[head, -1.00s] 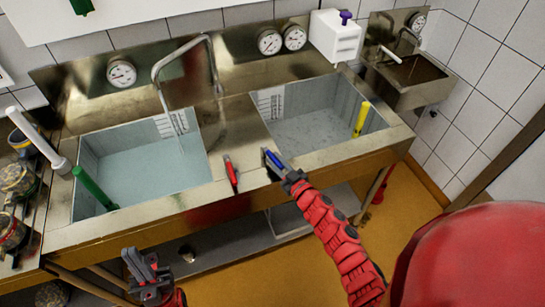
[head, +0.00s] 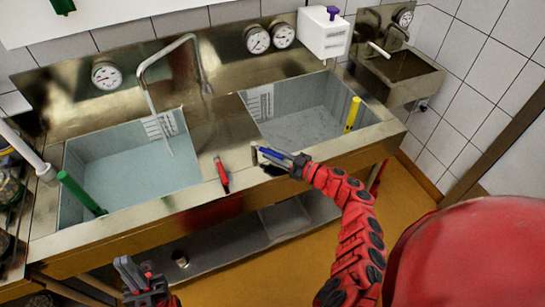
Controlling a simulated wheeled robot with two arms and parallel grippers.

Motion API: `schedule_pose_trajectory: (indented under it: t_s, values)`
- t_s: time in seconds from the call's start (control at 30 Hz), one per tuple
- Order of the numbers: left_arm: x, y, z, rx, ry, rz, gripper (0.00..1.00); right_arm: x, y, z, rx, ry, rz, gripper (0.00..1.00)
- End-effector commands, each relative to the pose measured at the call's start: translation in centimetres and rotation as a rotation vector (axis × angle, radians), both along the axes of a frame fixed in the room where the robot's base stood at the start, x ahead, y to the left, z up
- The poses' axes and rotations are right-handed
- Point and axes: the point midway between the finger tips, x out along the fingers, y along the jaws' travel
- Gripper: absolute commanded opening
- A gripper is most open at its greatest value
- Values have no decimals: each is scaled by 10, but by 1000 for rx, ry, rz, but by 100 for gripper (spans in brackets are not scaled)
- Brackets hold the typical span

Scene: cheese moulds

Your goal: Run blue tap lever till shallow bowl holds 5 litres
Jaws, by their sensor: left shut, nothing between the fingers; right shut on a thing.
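The right basin (head: 352,118) also has a scale. Which basin is the shallow bowl I cannot tell. My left gripper (head: 140,280) is shut and empty, below the counter's front.
A green pipe (head: 80,193) leans in the left basin and a yellow one (head: 352,114) in the right. Round dials (head: 257,40) are on the metal back panel. A white box (head: 325,33) and a small sink (head: 398,77) are at the back right.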

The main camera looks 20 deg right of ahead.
Motion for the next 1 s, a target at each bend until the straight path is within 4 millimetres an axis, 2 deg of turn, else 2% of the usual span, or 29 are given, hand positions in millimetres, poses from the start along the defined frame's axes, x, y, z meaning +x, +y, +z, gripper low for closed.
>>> schedule_pose_trajectory:
  t_s: [0.43, 0.47, 0.6, 1.0]
  values:
    - [0, 0, -1, 0, 0, 0, 0, 0, -1, 0, -1, 1, 4, 0]
    - [0, 0, -1, 0, 0, 0, 0, 0, -1, 0, -1, 1, 4, 26]
    - [0, 0, -1, 0, 0, 0, 0, 0, -1, 0, -1, 1, 4, 51]
    - [0, 0, -2, 0, 0, 0, 0, -4, -4, -1, -3, 1, 5, 52]
